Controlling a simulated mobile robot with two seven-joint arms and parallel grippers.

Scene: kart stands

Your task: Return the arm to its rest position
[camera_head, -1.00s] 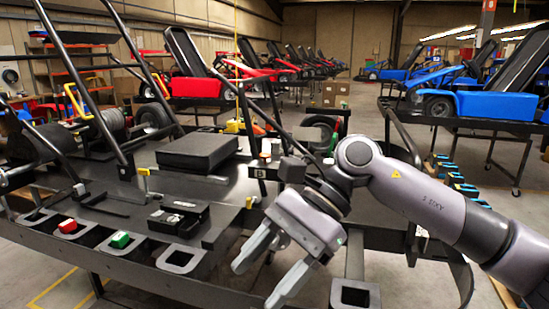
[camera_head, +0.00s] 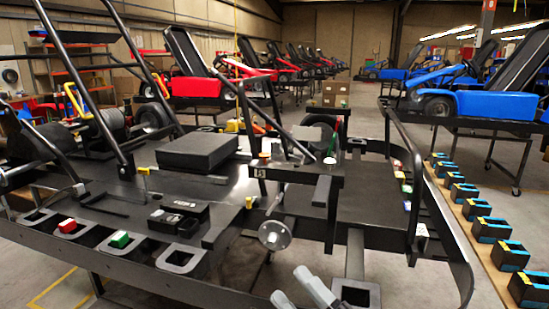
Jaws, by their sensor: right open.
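My right gripper (camera_head: 300,287) shows only by its two grey fingers at the bottom edge of the head view, right of the middle. The fingers are apart, with nothing between them. They are in front of the black kart frame (camera_head: 130,262), left of a square black holder (camera_head: 356,292). The rest of my right arm is out of view. My left gripper does not show.
Several black-and-blue holders (camera_head: 492,230) line a board at the right. Blue karts (camera_head: 497,105) stand behind.

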